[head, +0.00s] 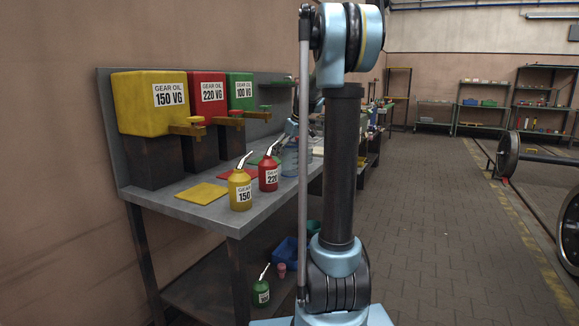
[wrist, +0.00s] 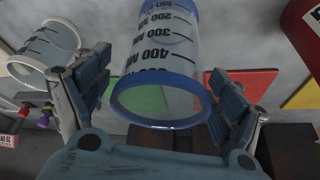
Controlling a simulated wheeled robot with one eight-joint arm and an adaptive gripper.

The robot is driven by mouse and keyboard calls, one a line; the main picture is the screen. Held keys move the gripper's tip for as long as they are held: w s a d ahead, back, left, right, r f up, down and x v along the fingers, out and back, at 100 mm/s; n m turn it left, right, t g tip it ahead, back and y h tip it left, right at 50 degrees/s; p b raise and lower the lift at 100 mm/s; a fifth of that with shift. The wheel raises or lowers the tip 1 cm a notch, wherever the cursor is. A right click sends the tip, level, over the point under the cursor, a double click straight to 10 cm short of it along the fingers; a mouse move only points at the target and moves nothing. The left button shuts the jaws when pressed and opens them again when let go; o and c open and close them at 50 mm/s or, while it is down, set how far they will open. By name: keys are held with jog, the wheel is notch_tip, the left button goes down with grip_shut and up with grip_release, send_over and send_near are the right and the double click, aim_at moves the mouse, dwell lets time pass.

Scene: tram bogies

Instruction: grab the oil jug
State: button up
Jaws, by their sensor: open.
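A clear measuring jug (wrist: 158,60) with black marks and a blue rim fills the middle of the wrist view. My gripper (wrist: 160,68) is open, with one finger on each side of the jug. The right finger overlaps its edge in the picture; I cannot tell whether either finger touches it. In the head view the bluish jug (head: 290,168) shows partly on the bench beside the red can, largely hidden by my arm. A second clear marked jug (wrist: 45,48) with a pale rim is at the left of the wrist view.
The bench (head: 230,218) carries yellow, red and green gear oil tanks (head: 155,103). A yellow can (head: 240,190) and a red can (head: 268,174) stand near its front edge. A green can (head: 261,290) is on the lower shelf.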

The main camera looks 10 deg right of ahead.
jog(key=shift+x, duration=1.35)
jog(key=shift+c, duration=0.2)
jog(key=shift+r, duration=0.1)
jog(key=c, duration=1.1)
jog(key=shift+o, duration=0.2)
